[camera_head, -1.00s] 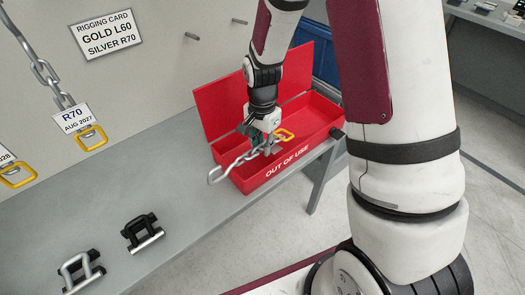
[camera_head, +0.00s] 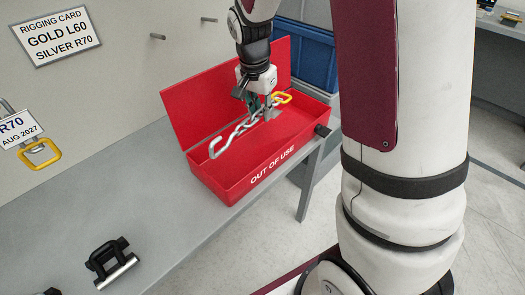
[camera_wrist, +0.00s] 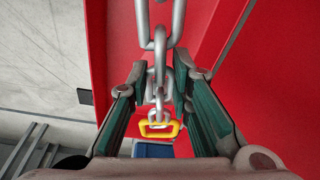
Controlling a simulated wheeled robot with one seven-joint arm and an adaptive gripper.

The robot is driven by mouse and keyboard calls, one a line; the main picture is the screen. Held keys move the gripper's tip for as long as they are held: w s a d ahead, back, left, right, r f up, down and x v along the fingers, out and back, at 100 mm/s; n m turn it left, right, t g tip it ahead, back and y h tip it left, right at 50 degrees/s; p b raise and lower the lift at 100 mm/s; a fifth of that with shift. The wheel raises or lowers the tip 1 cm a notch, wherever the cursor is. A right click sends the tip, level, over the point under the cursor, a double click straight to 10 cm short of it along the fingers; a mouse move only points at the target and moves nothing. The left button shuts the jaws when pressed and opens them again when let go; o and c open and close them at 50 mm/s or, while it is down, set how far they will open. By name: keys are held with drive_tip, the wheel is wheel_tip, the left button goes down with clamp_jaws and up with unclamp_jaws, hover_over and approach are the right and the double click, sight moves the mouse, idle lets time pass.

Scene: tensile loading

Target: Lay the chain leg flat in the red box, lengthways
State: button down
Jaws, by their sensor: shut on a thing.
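The chain leg (camera_head: 241,126) has silver links, a silver hook (camera_head: 215,146) at its left end and a yellow ring (camera_head: 285,98) at its right end. My gripper (camera_head: 264,108) is shut on the chain near the yellow-ring end. The chain runs lengthways over the open red box (camera_head: 234,192), which is marked OUT OF USE. In the wrist view the chain (camera_wrist: 159,50) passes between my gripper's fingers (camera_wrist: 158,95), with the yellow ring (camera_wrist: 159,129) beyond them. I cannot tell whether the chain touches the box floor.
The box's red lid (camera_head: 222,88) stands open at the back, against the wall side. A black and silver shackle-like fitting (camera_head: 111,262) lies on the grey bench (camera_head: 90,195). A yellow-ringed chain with an R70 tag (camera_head: 20,130) hangs at left. A blue crate (camera_head: 308,55) is behind the box.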

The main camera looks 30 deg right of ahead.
sight(274, 102)
drive_tip(key=shift+h, duration=0.6)
drive_tip(key=d+b, duration=0.1)
drive_tip(key=w+d+b, duration=0.1)
drive_tip(key=d+b, duration=0.1)
drive_tip(key=w+d+b, duration=0.1)
drive_tip(key=d, duration=0.1)
drive_tip(key=shift+w+d+f, duration=0.2)
drive_tip(key=shift+f, duration=0.2)
drive_tip(key=shift+t, duration=0.3)
drive_tip(key=shift+s+a+b+x, duration=0.15)
drive_tip(key=shift+b+x, duration=0.55)
drive_tip(key=shift+x, duration=0.9)
drive_tip(key=shift+s+a+b+x, duration=0.2)
drive_tip(key=shift+b+x, duration=0.45)
drive_tip(key=shift+x, duration=1)
drive_tip(key=shift+s+d+b+x, duration=0.1)
drive_tip(key=shift+s+b+x, duration=0.15)
drive_tip(key=shift+b+x, duration=0.9)
drive_tip(key=shift+f+p, duration=0.3)
drive_tip(key=shift+f, duration=0.55)
drive_tip(key=c, duration=1.4)
unclamp_jaws()
drive_tip(key=shift+c, duration=0.2)
drive_tip(key=shift+r, duration=0.1)
